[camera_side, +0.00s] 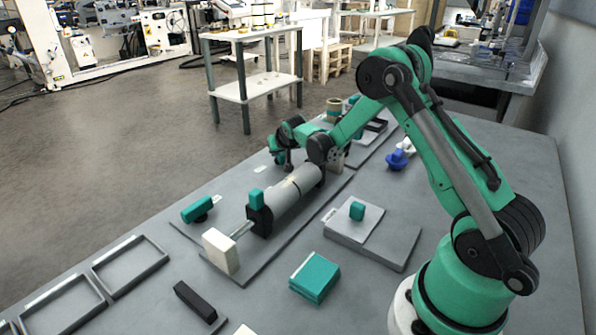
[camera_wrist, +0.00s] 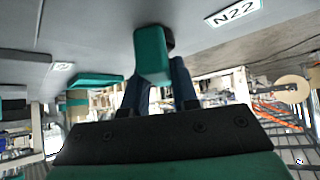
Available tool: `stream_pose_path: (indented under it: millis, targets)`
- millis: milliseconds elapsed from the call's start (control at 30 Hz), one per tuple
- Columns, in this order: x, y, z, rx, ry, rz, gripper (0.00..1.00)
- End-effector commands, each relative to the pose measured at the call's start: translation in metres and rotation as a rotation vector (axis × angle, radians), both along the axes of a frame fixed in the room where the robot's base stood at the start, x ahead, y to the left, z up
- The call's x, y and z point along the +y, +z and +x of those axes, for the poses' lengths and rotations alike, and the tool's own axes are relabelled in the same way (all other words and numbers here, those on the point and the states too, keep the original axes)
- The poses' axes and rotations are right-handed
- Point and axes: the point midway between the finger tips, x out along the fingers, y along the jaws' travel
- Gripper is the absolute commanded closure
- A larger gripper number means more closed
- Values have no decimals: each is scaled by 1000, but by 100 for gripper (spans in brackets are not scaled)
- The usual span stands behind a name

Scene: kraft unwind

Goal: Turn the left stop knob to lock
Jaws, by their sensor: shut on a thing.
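A teal stop knob (camera_wrist: 152,55) on a dark round base stands between my gripper's dark blue fingers in the wrist view. My gripper (camera_wrist: 160,82) is shut on it. In the side view my gripper (camera_side: 282,158) is low at the far end of the grey roll (camera_side: 292,194), by the plate's left edge; the knob there is mostly hidden by the gripper. A similar teal knob (camera_side: 197,209) on a dark base sits at the near left edge of the grey plate (camera_side: 262,262), apart from my gripper. The held knob's lock position cannot be read.
A dark bracket with a teal block (camera_side: 256,198) and a white block (camera_side: 220,250) stand at the roll's near end. A grey pad (camera_side: 374,236), a teal box (camera_side: 315,276), a black bar (camera_side: 195,300) and empty frames (camera_side: 130,265) lie around. An N22 label (camera_wrist: 233,12) is near the held knob.

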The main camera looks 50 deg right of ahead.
Motion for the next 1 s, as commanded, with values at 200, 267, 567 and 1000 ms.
stream_pose_path:
  millis: [200,267,567,1000]
  targets:
    - [0,0,0,2,-1,1,45]
    - [0,0,0,2,-1,1,45]
    - [0,4,0,1,-1,1,45]
    - [0,97,0,1,-1,1,45]
